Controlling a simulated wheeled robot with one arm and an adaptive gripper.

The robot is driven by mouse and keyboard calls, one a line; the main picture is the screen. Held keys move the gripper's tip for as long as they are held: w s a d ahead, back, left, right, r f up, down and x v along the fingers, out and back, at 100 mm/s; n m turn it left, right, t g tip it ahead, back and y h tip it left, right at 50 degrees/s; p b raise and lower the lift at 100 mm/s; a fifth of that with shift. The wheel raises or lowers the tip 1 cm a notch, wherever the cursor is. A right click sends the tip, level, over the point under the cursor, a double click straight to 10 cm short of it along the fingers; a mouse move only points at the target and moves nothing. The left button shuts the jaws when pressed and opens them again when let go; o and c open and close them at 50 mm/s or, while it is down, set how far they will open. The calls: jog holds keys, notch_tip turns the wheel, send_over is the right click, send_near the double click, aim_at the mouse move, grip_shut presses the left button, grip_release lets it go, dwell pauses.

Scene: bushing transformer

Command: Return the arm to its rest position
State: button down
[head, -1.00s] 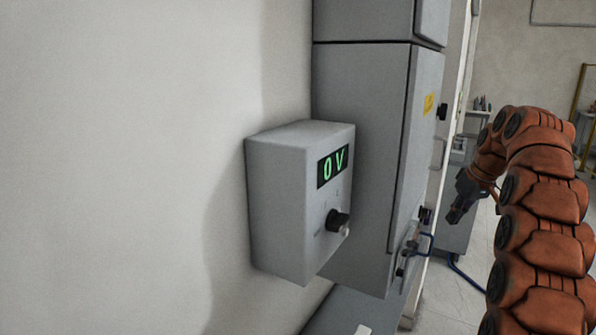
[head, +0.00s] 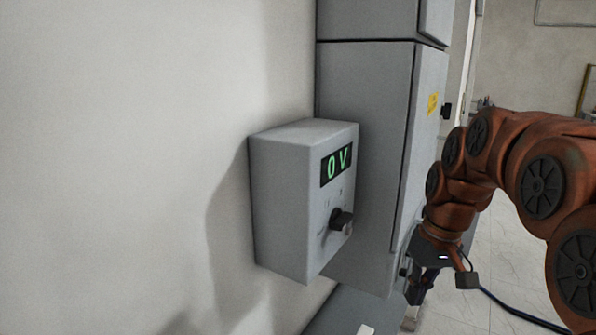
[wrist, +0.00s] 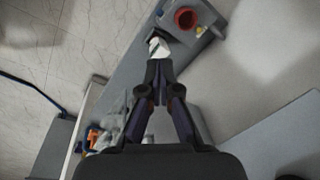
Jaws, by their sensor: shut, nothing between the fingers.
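My orange arm (head: 500,165) comes in from the right in the head view and bends down at its end. My gripper (head: 418,290) hangs low in front of the tall grey cabinet (head: 370,150), to the right of the grey control box (head: 285,200). In the wrist view my gripper (wrist: 158,68) has its fingertips together and looks empty. The control box shows a green "0 V" display (head: 336,164) and has a black knob (head: 341,220). The arm and gripper hide part of the cabinet's lower right side.
A pale wall (head: 130,150) fills the left. A dark cable (head: 520,315) runs over the tiled floor at the right. Orange and white items (wrist: 98,135) sit at lower left.

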jog(key=s+a+f, duration=0.1)
jog(key=s+f, duration=0.3)
jog(key=s, duration=0.4)
jog(key=s+a+f+m+g+h, duration=0.1)
jog(key=s+f, duration=0.2)
jog(key=s, duration=0.6)
jog(key=s+a+f+g, duration=0.1)
jog(key=s+f, duration=0.3)
jog(key=s, duration=0.4)
jog(key=shift+s+a+f+h, duration=0.15)
jog(key=shift+s+f+h, duration=0.15)
jog(key=shift+s+h, duration=0.1)
jog(key=shift+w, duration=0.1)
